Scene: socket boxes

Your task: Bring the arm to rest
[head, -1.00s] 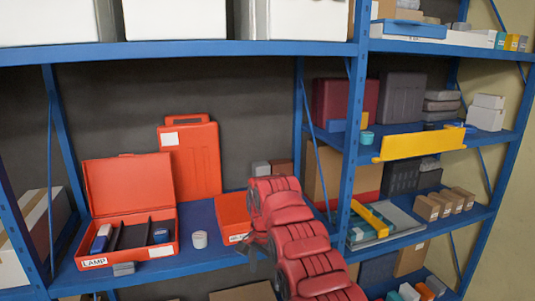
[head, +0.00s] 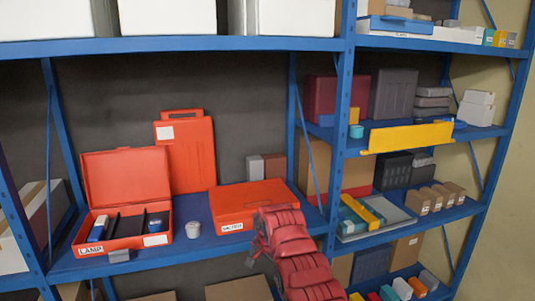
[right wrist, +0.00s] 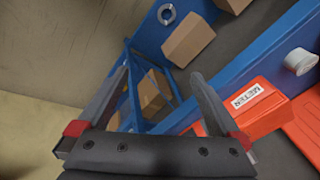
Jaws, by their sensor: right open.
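My right arm comes in from the bottom of the head view, covered in red padding. Its gripper (head: 258,248) is at the arm's upper end, low in front of the shelf and just below the closed orange box (head: 255,203). In the right wrist view, my right gripper (right wrist: 160,74) has its two fingers spread wide with nothing between them. The labelled orange box (right wrist: 250,105) shows there to the right of the fingers, apart from them. My left gripper is not in view.
An open orange box labelled LAMP (head: 127,243) stands on the blue shelf (head: 185,252), with a small white cylinder (head: 193,229) beside it. An upright orange case (head: 186,160) leans behind. A blue post (head: 340,150) stands right of the closed box.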

